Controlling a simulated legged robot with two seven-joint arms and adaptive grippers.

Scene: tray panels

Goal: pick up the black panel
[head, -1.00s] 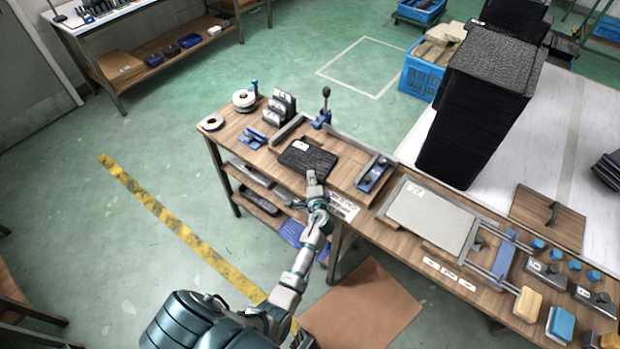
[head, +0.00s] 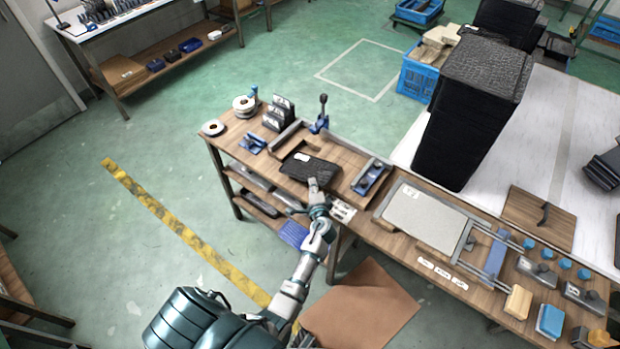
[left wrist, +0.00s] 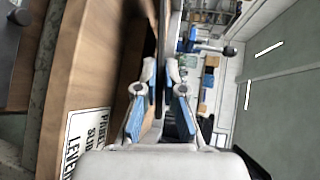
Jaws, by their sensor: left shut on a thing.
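The black panel (head: 311,168) is at the left part of the wooden workbench, with a small white label on it. In the head view it looks slightly tilted, its near edge at my left gripper (head: 316,186). My left gripper is shut on that near edge. In the left wrist view the gripper (left wrist: 160,92) has its two blue-padded fingers closed together on the thin dark edge of the panel (left wrist: 151,40). Whether the panel's far edge touches the bench is hard to tell. My right gripper does not show.
A grey plate (head: 425,217) lies to the right. A tall black stack (head: 470,120) stands behind. Green floor is free at left.

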